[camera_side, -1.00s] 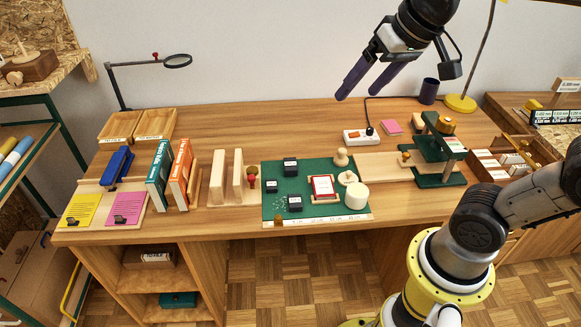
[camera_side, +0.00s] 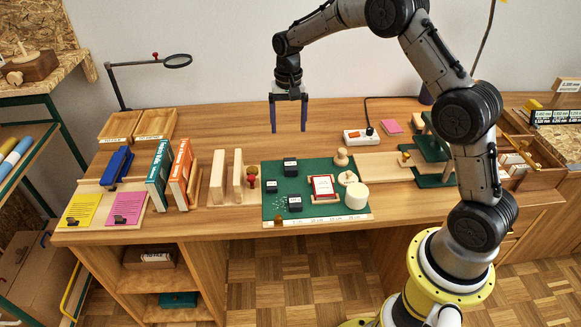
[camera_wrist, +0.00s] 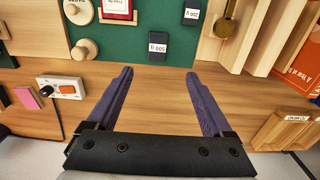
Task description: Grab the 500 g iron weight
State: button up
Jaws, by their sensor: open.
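The 500 g iron weight is a dark block with a white label reading 500; it stands on the green mat in the wrist view (camera_wrist: 158,46). In the side view it is the block (camera_side: 290,167) near the mat's back edge. My gripper (camera_side: 288,128) is open and empty, pointing down above the back of the bench, above and slightly behind the weight. In the wrist view the fingertips (camera_wrist: 158,74) are spread apart, with the weight ahead between their lines. Nothing hides the weight.
Two smaller dark weights (camera_side: 271,187) (camera_side: 295,203) stand on the green mat (camera_side: 322,165). A red-framed card (camera_side: 323,187), a white cylinder (camera_side: 356,195) and wooden knobs are at right. Wooden uprights (camera_side: 218,178) and books (camera_side: 160,175) stand at left. A power strip (camera_side: 361,136) lies behind.

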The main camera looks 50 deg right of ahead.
aim_at(290, 163)
jog(key=f, duration=1.3)
jog(key=shift+s+d+f, duration=0.1)
jog(key=shift+s+f, duration=0.2)
jog(key=shift+f, duration=0.05)
jog(key=shift+c, duration=0.2)
grip_shut()
jog(key=shift+r, duration=0.1)
